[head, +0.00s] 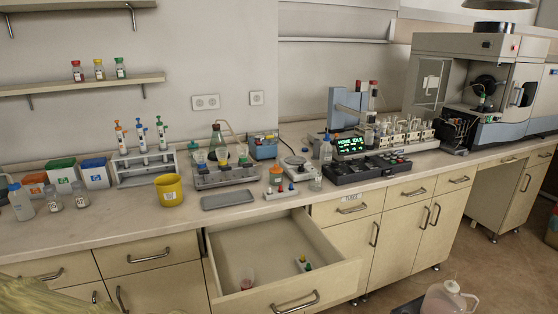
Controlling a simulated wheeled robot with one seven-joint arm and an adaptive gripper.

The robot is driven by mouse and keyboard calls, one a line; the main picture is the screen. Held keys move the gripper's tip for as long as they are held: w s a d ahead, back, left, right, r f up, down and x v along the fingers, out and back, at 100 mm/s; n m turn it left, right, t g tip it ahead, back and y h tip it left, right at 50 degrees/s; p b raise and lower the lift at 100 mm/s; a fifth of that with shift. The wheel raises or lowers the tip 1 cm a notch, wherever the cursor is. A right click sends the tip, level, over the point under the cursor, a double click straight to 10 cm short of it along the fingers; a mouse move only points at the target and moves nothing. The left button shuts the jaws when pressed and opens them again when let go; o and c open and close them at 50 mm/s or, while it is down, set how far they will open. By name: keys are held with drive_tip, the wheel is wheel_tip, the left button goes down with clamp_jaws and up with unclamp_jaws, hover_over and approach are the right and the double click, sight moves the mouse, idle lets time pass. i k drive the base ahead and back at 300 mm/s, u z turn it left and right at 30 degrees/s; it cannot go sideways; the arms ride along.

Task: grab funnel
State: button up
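No funnel can be told for certain at this size. A grey rack (228,178) on the left part of the bench holds several clear, funnel-like pieces (222,155). A small clear and pinkish piece (247,279) lies in the open drawer (334,238), near its left front corner; its shape is too small to tell. My gripper is not in this view.
A yellow beaker (170,190) and a grey tray (229,200) stand left of a hotplate (298,167). Small coloured items (303,264) lie in the drawer, which juts into the floor space. A plastic jug (446,299) stands at the lower right.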

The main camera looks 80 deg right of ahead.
sight(222, 158)
drive_tip(key=z, duration=1.8)
